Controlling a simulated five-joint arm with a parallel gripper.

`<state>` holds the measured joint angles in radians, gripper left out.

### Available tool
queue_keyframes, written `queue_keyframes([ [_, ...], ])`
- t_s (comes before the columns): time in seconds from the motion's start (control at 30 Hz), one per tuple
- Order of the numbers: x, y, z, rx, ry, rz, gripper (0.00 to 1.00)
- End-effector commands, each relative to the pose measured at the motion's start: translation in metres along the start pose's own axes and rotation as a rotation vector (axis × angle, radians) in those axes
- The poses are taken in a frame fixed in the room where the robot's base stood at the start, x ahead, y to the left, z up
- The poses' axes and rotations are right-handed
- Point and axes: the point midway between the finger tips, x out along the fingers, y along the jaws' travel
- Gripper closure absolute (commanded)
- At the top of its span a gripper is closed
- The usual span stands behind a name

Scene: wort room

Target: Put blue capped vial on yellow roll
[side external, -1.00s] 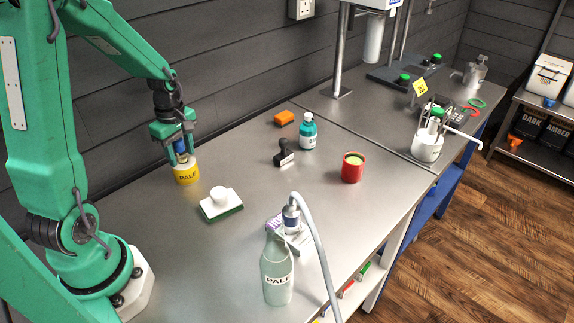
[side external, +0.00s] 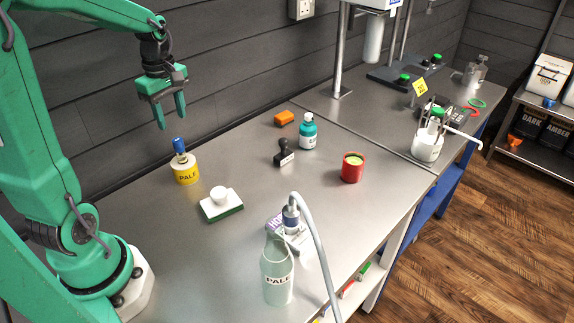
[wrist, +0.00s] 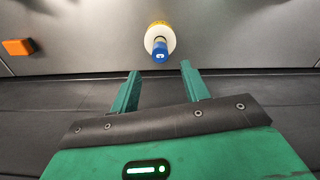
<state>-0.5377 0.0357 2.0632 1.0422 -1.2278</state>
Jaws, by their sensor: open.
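The blue capped vial (side external: 179,148) stands upright on top of the yellow roll (side external: 186,174), which is labelled PALE and sits on the bench near the wall. In the wrist view the vial's blue cap (wrist: 160,53) lies over the pale top and yellow edge of the roll (wrist: 152,31). My gripper (side external: 170,112) is open and empty, above the vial and apart from it. In the wrist view my two green fingers (wrist: 158,72) are spread, with the vial beyond their tips.
A white and green scrubber (side external: 221,205) lies just right of the roll. A black-handled stamp (side external: 284,153), a teal bottle (side external: 308,132), an orange block (side external: 284,117) and a red cup (side external: 352,168) stand farther right. A pale bottle (side external: 277,270) stands in front.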

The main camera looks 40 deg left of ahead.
Motion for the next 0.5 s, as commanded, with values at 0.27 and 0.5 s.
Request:
queue_keyframes([
  [0.27, -0.0081, 0.0000, 0.0000, 0.000, 0.000, 0.000, 0.54],
  [0.5, -0.0077, -0.0001, 0.0000, 0.000, 0.000, 0.000, 0.54],
])
